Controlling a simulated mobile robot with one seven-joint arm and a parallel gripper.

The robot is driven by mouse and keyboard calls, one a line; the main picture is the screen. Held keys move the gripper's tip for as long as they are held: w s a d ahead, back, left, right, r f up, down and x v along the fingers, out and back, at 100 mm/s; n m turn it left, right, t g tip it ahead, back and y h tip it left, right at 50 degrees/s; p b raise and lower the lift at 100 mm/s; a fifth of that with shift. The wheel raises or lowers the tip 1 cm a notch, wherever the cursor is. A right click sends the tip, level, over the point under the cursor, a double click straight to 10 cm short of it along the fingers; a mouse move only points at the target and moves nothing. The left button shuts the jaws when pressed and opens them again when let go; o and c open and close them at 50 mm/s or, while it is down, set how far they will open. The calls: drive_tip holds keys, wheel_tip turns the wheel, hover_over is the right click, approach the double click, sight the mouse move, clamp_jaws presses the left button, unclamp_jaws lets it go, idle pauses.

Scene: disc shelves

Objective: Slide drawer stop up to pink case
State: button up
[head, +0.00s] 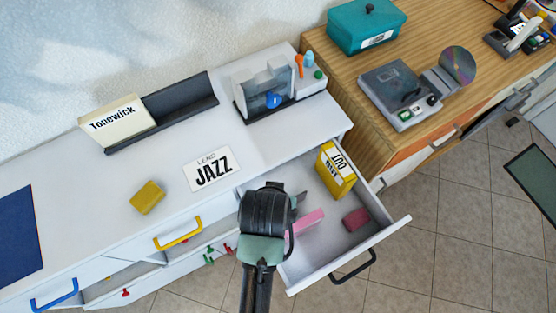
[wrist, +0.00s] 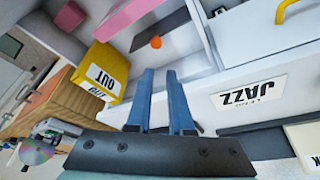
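The open white drawer (head: 381,237) holds a long pink case (head: 305,222), which also shows at the top of the wrist view (wrist: 124,17). A dark grey flat piece, which looks like the drawer stop (wrist: 161,30), lies beside the pink case with a gap between them. An orange knob (wrist: 156,42) shows at its edge. In the head view my arm hides most of this piece. My gripper (wrist: 160,73) is over the drawer, its two blue fingers apart with nothing between them. I cannot tell whether the fingertips touch anything.
A yellow OUT box (head: 337,170) stands at the drawer's back corner, and a small dark pink block (head: 355,219) lies near its front. A JAZZ card (head: 211,169) and yellow block (head: 147,197) lie on the white top. A wooden cabinet (head: 346,103) adjoins on the right.

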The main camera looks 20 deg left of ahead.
drive_tip(key=w+n, duration=0.1)
drive_tip(key=w, duration=0.1)
drive_tip(key=w+a+f+n+b, duration=0.1)
drive_tip(key=w, duration=0.1)
drive_tip(key=w+f+n+g+y, duration=0.1)
drive_tip(key=w+n, duration=0.1)
drive_tip(key=shift+a, duration=0.25)
clamp_jaws()
wheel_tip(320, 180, down, 9)
drive_tip(key=shift+s+d+f, duration=0.15)
drive_tip(key=shift+s+d, duration=0.05)
drive_tip(key=shift+s, duration=0.1)
drive_tip(key=s+d+p, duration=0.1)
drive_tip(key=d, duration=0.1)
drive_tip(key=s+d+p, duration=0.1)
drive_tip(key=s+d, duration=0.1)
